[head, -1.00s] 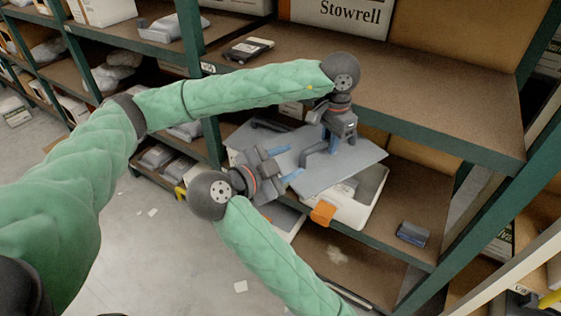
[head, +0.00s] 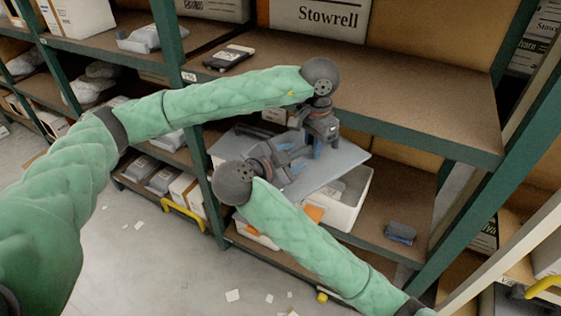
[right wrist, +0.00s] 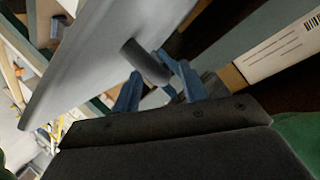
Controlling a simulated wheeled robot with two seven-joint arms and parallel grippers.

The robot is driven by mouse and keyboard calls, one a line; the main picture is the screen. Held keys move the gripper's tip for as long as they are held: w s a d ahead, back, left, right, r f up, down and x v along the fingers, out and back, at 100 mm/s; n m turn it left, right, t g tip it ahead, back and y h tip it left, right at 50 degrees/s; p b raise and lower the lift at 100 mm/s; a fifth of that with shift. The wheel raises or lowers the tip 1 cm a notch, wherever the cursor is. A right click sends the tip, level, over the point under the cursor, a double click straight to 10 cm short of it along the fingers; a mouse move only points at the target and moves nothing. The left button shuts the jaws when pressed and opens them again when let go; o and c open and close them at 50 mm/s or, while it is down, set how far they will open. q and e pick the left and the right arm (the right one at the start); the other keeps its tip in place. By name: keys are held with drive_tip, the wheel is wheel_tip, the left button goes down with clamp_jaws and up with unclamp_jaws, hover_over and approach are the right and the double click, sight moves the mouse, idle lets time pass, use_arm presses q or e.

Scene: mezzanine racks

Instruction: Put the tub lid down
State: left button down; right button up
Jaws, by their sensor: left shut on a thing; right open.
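The tub lid (head: 343,163) is a flat grey panel held tilted over the white tub (head: 347,206) on the middle shelf. The tub is partly uncovered at its right. My left gripper (head: 309,147) points down onto the lid's upper side and is shut on it; its exact grip is hard to see. My right gripper (head: 297,168) is open beside the lid's left part. In the right wrist view its blue fingers (right wrist: 158,88) stand apart around the end of a dark round handle (right wrist: 146,62) on the lid (right wrist: 105,55); contact cannot be told.
The upper shelf (head: 400,105) lies just behind my left gripper, its front edge close. A green upright (head: 180,75) stands left. A small blue-grey item (head: 400,233) lies on the middle shelf right of the tub. An orange piece (head: 313,213) shows at the tub's front.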

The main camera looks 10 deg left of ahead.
drive_tip(key=shift+x, duration=1)
clamp_jaws()
use_arm(q)
drive_tip(key=c, duration=1.3)
unclamp_jaws()
drive_tip(key=shift+o, duration=0.2)
drive_tip(key=shift+r, duration=0.1)
